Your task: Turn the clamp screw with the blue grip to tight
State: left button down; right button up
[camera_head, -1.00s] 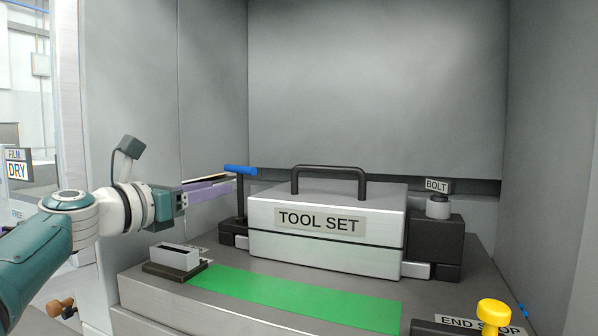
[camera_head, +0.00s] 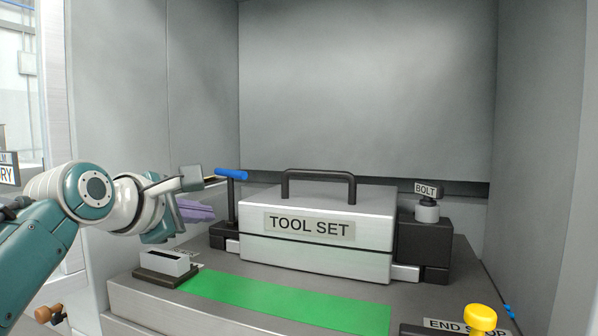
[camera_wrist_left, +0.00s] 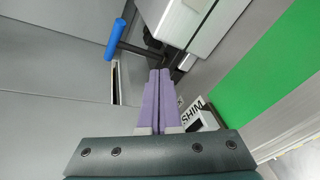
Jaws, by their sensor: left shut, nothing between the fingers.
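The clamp screw with the blue grip (camera_head: 230,174) stands at the left end of the TOOL SET block (camera_head: 375,203), its T-shaped blue bar on top of a dark post. The blue grip (camera_wrist_left: 115,39) also shows in the left wrist view, at upper left, beyond the fingertips. My left gripper (camera_head: 212,213) is shut and empty, with its purple fingers pressed together. It is to the left of the screw's post and lower than the blue bar, apart from the bar. The fingers (camera_wrist_left: 160,72) point toward the foot of the post in the wrist view. My right gripper does not show.
A small SHIM block (camera_head: 165,263) stands in front of the screw, next to a green strip (camera_head: 285,303). A dark BOLT block (camera_head: 425,241) is at the right end of the tool set. A yellow END STOP knob (camera_head: 480,318) is at front right. Grey walls enclose the back and sides.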

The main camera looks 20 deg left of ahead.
pick_arm(q)
jog(key=s+r+m+y, duration=0.3)
jog(key=s+r+y, duration=0.1)
jog(key=r+y, duration=0.25)
jog(key=b, duration=0.3)
send_over(231, 200)
jog(key=s+a, duration=0.2)
jog(key=s, duration=0.1)
jog(key=shift+f, duration=0.6)
jog(key=shift+w+a, duration=0.15)
